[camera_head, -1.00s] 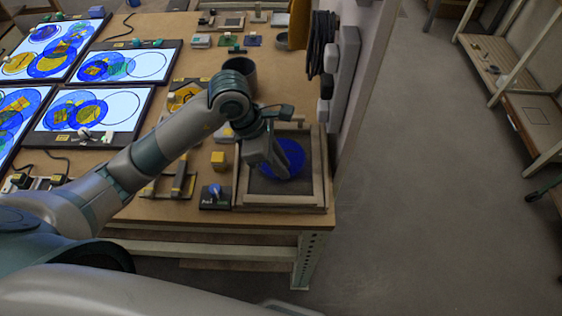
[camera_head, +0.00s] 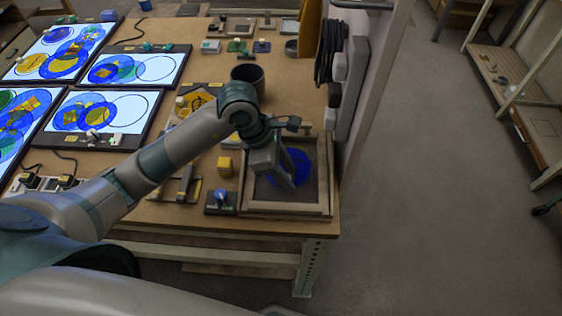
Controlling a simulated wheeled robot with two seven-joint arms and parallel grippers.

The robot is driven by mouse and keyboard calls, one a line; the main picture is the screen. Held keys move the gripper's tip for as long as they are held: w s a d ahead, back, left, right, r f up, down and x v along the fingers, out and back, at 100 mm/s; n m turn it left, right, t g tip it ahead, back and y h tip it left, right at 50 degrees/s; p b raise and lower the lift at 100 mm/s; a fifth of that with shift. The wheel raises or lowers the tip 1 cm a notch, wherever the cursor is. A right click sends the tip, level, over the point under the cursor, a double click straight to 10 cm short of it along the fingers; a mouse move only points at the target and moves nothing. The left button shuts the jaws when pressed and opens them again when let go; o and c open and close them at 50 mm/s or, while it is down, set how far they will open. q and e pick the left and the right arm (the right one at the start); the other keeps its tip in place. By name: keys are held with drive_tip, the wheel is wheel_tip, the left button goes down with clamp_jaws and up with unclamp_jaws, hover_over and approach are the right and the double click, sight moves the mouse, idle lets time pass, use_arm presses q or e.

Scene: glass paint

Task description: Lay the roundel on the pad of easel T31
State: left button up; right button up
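A blue round glass piece, likely the roundel (camera_head: 300,163), is in the wooden-framed tray (camera_head: 285,209) at the table's near right corner. My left gripper (camera_head: 286,182) reaches down over the tray, its fingers at the left part of the blue disc and hiding some of it. I cannot tell whether the fingers touch or grip the disc. Several lit panels with coloured circles, such as the near one (camera_head: 133,106), lie at the left; I cannot read which is easel T31. My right gripper is not in view.
A dark cup (camera_head: 249,76) stands behind the tray. A small yellow block (camera_head: 225,166) and a dark box with a blue knob (camera_head: 221,200) are left of it. A post with black cables (camera_head: 329,50) rises at the table's right edge.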

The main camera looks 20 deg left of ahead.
use_arm(q)
drive_tip(key=shift+r, duration=0.15)
drive_tip(key=b+v, duration=0.3)
drive_tip(key=v, duration=0.9)
drive_tip(key=shift+b, duration=0.35)
idle(0.7)
